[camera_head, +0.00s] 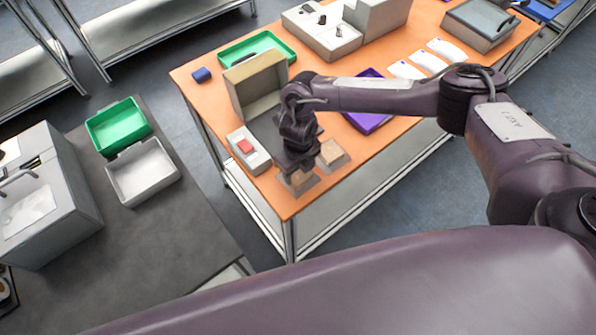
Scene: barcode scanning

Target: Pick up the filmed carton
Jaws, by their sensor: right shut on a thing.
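My right gripper (297,167) points down at the near corner of the orange table. It is shut on a small brown carton (299,181) with a pale, film-like edge around it. The wrist and fingers hide the carton's upper part, and I cannot tell whether it touches the table. A second small brown carton (333,152), also with a pale edge, lies just right of the gripper. My left gripper is not in view.
The orange table (215,98) also holds an open cardboard box (240,97), a white device with a red top (248,150), a purple tray (371,122) and a green tray (232,55). A dark counter (160,235) stands at left.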

